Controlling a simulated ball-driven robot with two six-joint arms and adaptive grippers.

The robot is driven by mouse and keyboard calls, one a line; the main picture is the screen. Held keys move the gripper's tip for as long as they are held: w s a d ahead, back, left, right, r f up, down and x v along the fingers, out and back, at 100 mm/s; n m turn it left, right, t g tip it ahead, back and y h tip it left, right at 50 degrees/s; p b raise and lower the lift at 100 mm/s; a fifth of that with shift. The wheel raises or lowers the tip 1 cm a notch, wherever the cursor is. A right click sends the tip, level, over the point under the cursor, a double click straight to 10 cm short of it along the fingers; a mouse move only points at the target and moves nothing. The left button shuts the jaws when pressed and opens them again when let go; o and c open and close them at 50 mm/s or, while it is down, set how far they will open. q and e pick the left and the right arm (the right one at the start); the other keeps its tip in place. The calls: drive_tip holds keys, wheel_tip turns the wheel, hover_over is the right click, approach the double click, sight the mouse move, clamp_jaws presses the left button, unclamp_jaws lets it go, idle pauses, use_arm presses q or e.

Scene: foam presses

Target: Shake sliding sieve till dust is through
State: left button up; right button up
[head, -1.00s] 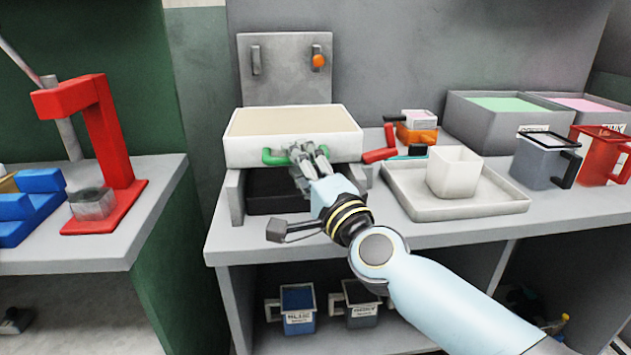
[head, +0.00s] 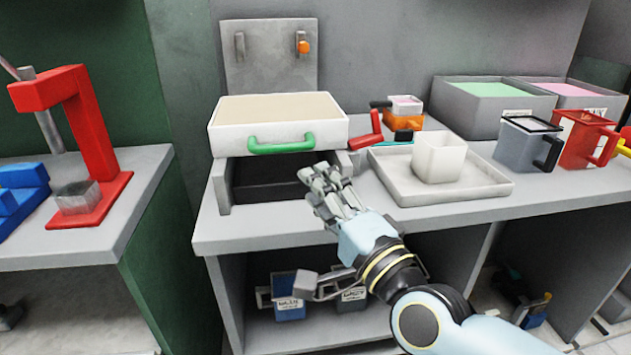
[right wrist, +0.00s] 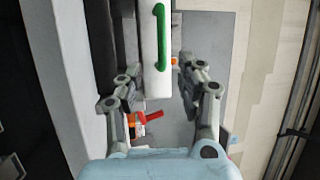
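The sieve (head: 228,139) is a white box with a beige top surface and a green handle (head: 282,145) on its front. It sits across grey side rails above a dark open space. The handle also shows in the right wrist view (right wrist: 160,38). My right gripper (head: 326,182) is in front of the sieve, below and right of the handle, apart from it. My left gripper is not in view. Whether dust remains inside the sieve is too unclear to tell.
A white tray (head: 400,190) with a white cup (head: 438,158) stands right of the sieve. Grey and red jugs (head: 525,145) and grey bins (head: 465,108) stand further right. A red press (head: 95,130) is on the left bench. Labelled jugs (head: 290,295) sit on the shelf below.

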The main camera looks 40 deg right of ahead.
sight(285, 151)
drive_tip(key=p+x, duration=0.3)
drive_tip(key=x, duration=0.9)
drive_tip(key=shift+s+a+r, duration=0.1)
drive_tip(key=shift+r, duration=0.05)
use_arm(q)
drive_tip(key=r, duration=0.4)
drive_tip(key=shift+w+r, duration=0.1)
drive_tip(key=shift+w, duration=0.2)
use_arm(e)
clamp_jaws()
